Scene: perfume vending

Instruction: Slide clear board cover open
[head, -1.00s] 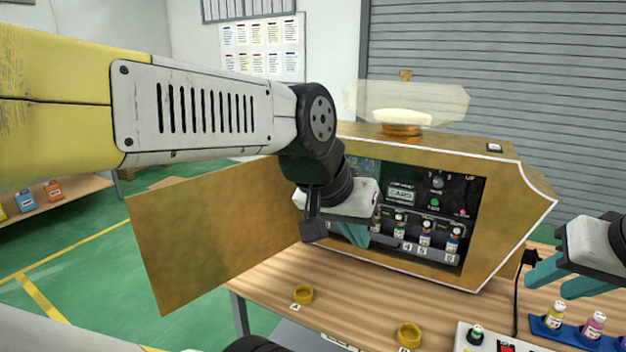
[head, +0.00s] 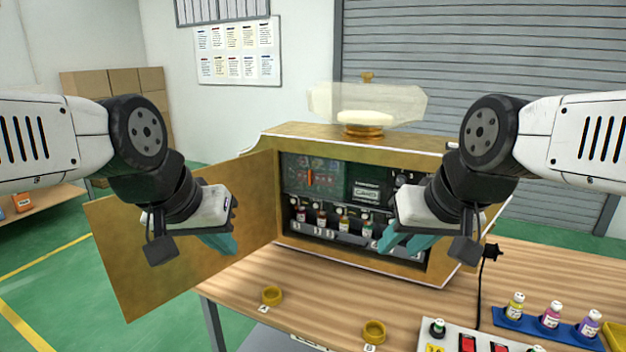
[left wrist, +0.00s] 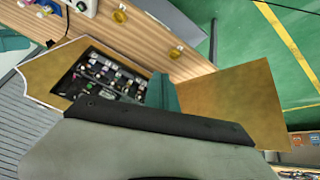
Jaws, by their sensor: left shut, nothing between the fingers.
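The gold machine (head: 420,158) stands on the wooden table with its front door (head: 180,240) swung open to the left. Inside, a dark board (head: 308,175) with a red upright part fills the upper left; a clear cover over it is hard to make out. A row of small bottles (head: 343,222) stands below. My left gripper (head: 222,244) is shut and empty, in front of the open door and left of the opening. It also shows in the left wrist view (left wrist: 162,92). My right gripper (head: 402,244) is open, in front of the machine's right part, hiding some of the panel.
Two yellow rings (head: 272,295) and (head: 374,331) lie on the table front. A blue tray (head: 505,320) with bottles and a white control box (head: 450,342) are at front right. A black plug (head: 491,251) and cord are beside the machine. A clear container (head: 366,104) tops it.

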